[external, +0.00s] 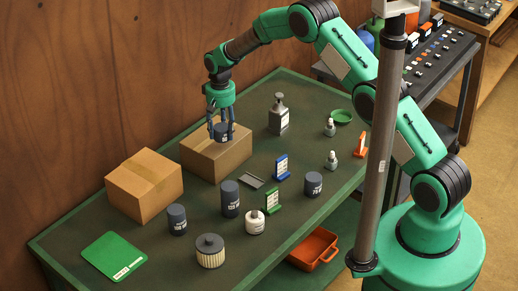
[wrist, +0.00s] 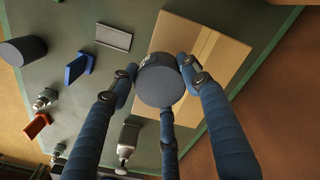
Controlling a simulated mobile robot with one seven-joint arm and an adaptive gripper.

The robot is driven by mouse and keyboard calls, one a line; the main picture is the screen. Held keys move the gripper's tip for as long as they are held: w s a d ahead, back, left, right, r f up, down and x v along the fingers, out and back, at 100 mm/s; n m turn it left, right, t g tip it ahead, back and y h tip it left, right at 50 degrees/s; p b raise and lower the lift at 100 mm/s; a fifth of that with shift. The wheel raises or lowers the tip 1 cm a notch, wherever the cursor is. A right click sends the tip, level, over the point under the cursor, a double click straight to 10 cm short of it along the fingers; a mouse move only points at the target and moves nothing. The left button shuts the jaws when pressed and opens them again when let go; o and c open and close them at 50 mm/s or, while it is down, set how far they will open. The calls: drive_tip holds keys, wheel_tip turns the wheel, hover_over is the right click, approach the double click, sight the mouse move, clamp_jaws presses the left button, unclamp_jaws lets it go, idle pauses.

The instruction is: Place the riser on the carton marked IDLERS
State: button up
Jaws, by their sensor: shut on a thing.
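A short dark blue-grey cylinder, which I take for the riser (external: 222,132), is held between the fingers of my gripper (external: 221,127). In the wrist view the three blue fingers close around the riser (wrist: 160,82). It is over the right-hand brown carton (external: 216,158), near its top face; I cannot tell whether it touches. In the wrist view this carton (wrist: 217,50) lies behind and to the right of the riser. A second brown carton (external: 145,186) stands to its left. No IDLERS marking is readable on either carton.
Dark cylinders stand on the green table (external: 85,225), including a tall one (external: 230,199) and one on the right (external: 313,184). A blue sign stand (external: 281,167), a grey plate (external: 251,181) and a grey bottle (external: 278,117) are near the right-hand carton. A wooden wall rises behind.

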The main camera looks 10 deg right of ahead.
sight(222, 137)
drive_tip(key=shift+f, duration=1.7)
drive_tip(key=shift+f, duration=0.15)
drive_tip(key=o, duration=1.2)
drive_tip(key=shift+o, duration=0.2)
wheel_tip(222, 137, up, 12)
drive_tip(key=shift+r+b, duration=0.15)
drive_tip(key=shift+b, duration=0.2)
